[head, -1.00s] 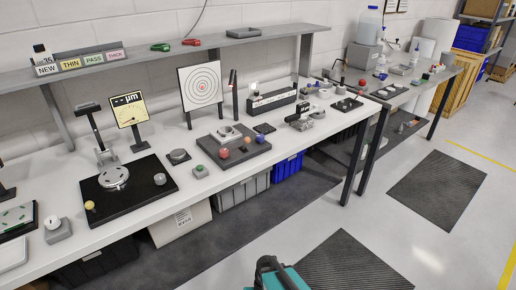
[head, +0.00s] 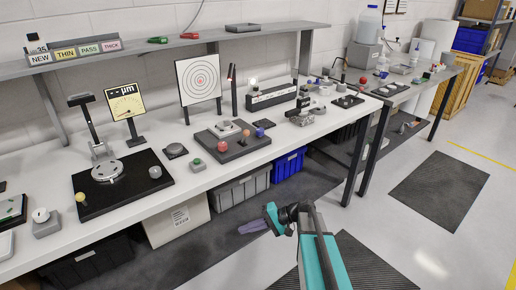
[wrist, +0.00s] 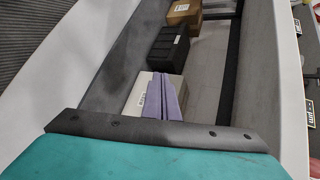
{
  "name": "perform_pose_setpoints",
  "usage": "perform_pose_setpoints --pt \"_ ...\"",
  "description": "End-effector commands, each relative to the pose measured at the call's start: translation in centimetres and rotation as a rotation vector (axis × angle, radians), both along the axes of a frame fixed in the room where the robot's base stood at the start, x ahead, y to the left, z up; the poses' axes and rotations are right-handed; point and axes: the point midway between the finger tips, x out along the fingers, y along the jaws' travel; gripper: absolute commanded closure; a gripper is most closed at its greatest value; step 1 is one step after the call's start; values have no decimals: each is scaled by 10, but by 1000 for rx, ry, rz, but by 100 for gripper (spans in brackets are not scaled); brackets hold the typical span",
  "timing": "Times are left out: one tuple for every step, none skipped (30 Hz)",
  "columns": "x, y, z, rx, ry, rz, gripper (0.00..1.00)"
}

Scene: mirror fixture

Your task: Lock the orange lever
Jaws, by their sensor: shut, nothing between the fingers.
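The dark mirror fixture plate (head: 226,151) lies on the white bench, in the middle of the head view. My gripper (head: 246,229) is in front of and below the bench edge, well apart from the fixture. Its purple fingers also show in the wrist view (wrist: 160,100), closed together and empty. The lever is not in the wrist view.
The white bench front edge (head: 150,207) lies between my gripper and the fixture. A white box (head: 176,222), a grey bin (head: 240,188) and a blue bin (head: 289,166) stand under it. A target board (head: 200,80) stands behind the fixture. Open floor lies to the right.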

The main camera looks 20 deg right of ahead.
Motion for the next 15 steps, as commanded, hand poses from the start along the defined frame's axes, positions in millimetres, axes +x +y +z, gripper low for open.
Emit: perform_pose_setpoints --pt "13 -13 11 28 -34 -23 100" --pt "20 -19 20 46 -54 -35 100" --pt "27 -28 31 70 -83 -52 100" --pt "33 -34 41 87 -105 -64 100" --pt "39 -41 50 104 -126 -76 100" --pt "45 -51 62 128 -155 -91 100" --pt "50 -58 72 144 -177 -101 100" --pt "54 -66 82 161 -199 -112 100" --pt "60 -76 95 183 -230 -126 100" --pt "64 -83 105 199 -253 -137 100" --pt "67 -91 115 216 -275 -147 100" --pt "71 -102 129 236 -307 -160 100" --pt "74 -110 139 252 -332 -168 100" --pt "76 -118 149 267 -356 -178 100" --pt "79 -130 163 286 -389 -190 100"
